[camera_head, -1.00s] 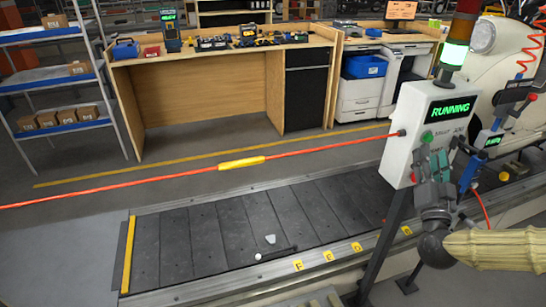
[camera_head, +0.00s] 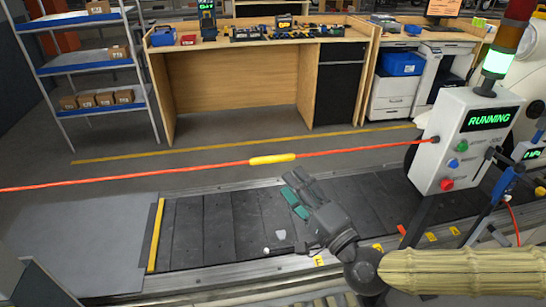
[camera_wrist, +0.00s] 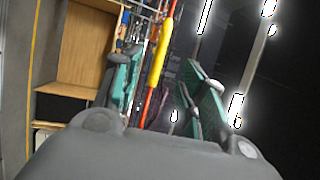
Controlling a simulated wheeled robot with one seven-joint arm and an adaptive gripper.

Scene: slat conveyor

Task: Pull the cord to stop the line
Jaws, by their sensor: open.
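The red cord (camera_head: 120,178) runs across the picture above the conveyor, from the left edge to the control box. A yellow grip sleeve (camera_head: 272,159) sits midway along it. The control box (camera_head: 463,140) reads RUNNING, under a lamp lit green (camera_head: 497,63). My gripper (camera_head: 292,192) is open and empty in the head view, just below and right of the sleeve. In the wrist view the yellow sleeve (camera_wrist: 161,55) and the cord (camera_wrist: 150,108) show beyond and between the open green-padded fingers (camera_wrist: 160,95). The fingers do not appear to touch them.
A wooden workbench (camera_head: 225,95) with tools stands behind, and a shelf rack (camera_head: 90,68) at the left. Floor is clear between bench and conveyor.

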